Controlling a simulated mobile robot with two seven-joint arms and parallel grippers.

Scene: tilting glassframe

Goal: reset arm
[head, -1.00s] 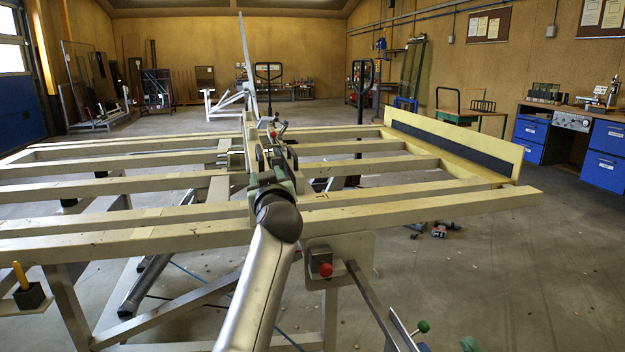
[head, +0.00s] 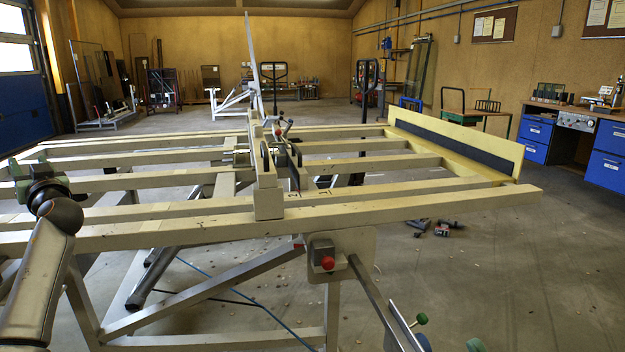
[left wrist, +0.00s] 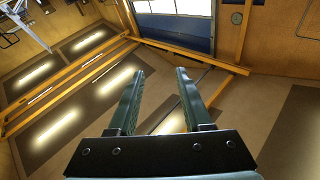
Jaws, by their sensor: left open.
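My left arm comes in from the lower left in the head view. Its gripper (head: 28,172) is at the far left, over the left part of the wooden-slatted frame table (head: 400,208). In the left wrist view the two green fingers of the left gripper (left wrist: 158,85) stand apart with nothing between them. That view looks across to the blue door and the ceiling lights.
A red button box (head: 325,255) is fixed at the table's front. A yellow board with a dark strip (head: 455,145) edges the table's right end. Tools (head: 440,228) lie on the floor. Blue drawers (head: 535,137) stand at the right; the floor there is mostly clear.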

